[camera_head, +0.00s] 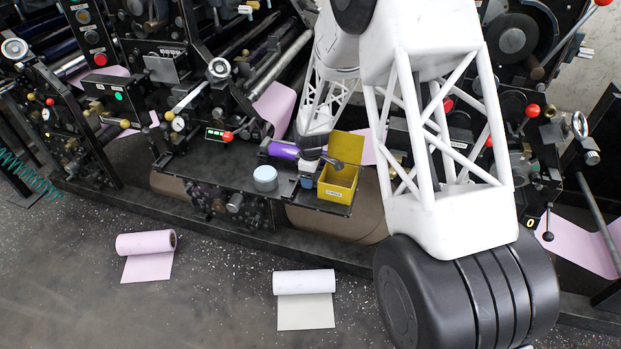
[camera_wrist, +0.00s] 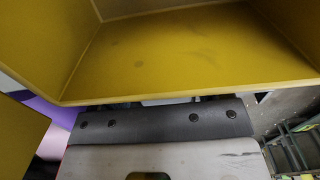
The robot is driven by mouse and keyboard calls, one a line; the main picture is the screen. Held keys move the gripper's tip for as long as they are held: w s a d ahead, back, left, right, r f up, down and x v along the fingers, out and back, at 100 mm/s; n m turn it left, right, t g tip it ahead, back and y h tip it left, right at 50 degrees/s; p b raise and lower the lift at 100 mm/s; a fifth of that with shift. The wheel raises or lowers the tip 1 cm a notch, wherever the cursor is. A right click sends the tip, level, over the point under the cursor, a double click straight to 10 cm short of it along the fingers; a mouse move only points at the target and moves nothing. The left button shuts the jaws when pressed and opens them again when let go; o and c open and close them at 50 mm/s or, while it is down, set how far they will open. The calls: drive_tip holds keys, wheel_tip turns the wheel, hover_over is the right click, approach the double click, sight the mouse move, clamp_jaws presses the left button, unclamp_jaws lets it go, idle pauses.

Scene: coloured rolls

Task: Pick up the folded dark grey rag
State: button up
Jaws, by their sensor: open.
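I cannot make out the folded dark grey rag in either view. My gripper (camera_head: 331,161) is small in the head view and reaches down at the open yellow box (camera_head: 338,190) on the dark shelf of the machine. Its jaws are open, and I see nothing held. In the wrist view the yellow box (camera_wrist: 190,55) fills the upper part, close up, and the floor and walls that show look bare. A dark grey bar with several screws and a pale plate below it, which look like parts of my gripper (camera_wrist: 165,122), cross the lower part.
A pink roll (camera_head: 146,243) and a white roll (camera_head: 304,283) lie on the floor. Machine levers and rollers crowd the back.

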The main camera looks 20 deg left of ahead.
drive_tip(key=c, duration=0.6)
drive_tip(key=shift+o, duration=0.2)
drive_tip(key=shift+r, duration=0.15)
drive_tip(key=shift+r, duration=0.6)
drive_tip(key=shift+s+r, duration=0.2)
drive_tip(key=shift+r, duration=0.35)
drive_tip(key=shift+s+r, duration=0.2)
drive_tip(key=shift+r, duration=0.3)
drive_tip(key=s+a, duration=0.2)
drive_tip(key=s, duration=1.5)
